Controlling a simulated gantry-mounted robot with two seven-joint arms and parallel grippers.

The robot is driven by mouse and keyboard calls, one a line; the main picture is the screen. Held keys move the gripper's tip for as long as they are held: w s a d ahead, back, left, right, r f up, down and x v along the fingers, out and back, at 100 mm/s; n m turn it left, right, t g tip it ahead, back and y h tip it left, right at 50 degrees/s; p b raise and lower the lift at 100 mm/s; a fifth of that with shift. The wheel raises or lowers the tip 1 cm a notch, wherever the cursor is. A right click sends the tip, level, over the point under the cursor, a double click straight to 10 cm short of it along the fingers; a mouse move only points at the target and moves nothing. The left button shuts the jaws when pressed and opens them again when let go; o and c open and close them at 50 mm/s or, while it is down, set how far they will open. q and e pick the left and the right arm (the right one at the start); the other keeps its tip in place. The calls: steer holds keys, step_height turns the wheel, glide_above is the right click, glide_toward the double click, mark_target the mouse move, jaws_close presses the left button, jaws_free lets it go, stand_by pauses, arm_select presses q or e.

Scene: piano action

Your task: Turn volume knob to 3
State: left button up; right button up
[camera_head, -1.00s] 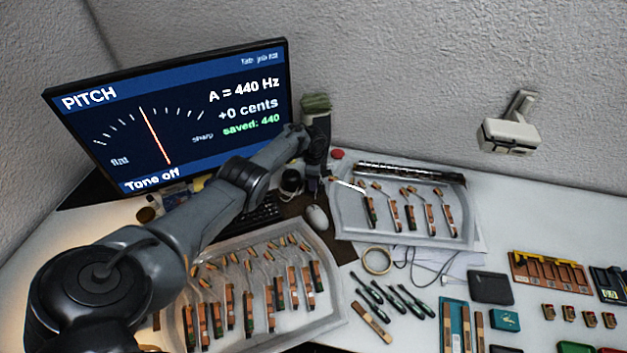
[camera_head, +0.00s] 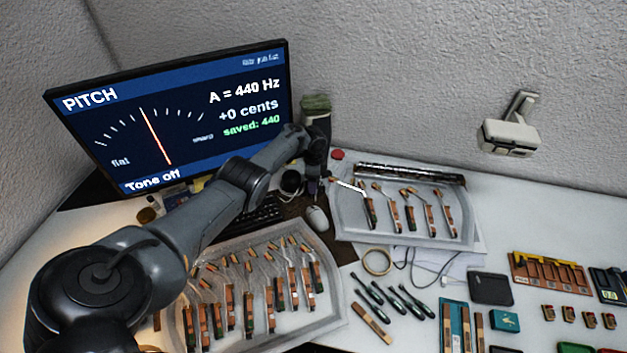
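My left arm reaches across from the left in front of the monitor (camera_head: 205,110). My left gripper (camera_head: 321,172) is at the arm's far end, pointing down near the right edge of the monitor. It is small and dark, and I cannot tell whether its fingers are open or shut. A round black object (camera_head: 291,182) stands just left of the gripper, partly behind the arm. It could be the volume knob, but no markings on it can be read. The monitor shows a pitch dial, "A = 440 Hz", "+0 cents" and "Tone off". My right gripper is out of view.
A red round object (camera_head: 338,154) sits right of the gripper. A mouse (camera_head: 317,218) and keyboard (camera_head: 262,213) lie below. A clear tray (camera_head: 455,238) of piano action parts is to the right, and another (camera_head: 325,312) is in front. Several screwdrivers (camera_head: 403,303) lie at centre right.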

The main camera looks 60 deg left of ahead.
arm_select(q)
step_height(320, 180, up, 10)
steer(key=p, duration=0.5)
steer(key=shift+r, duration=0.25)
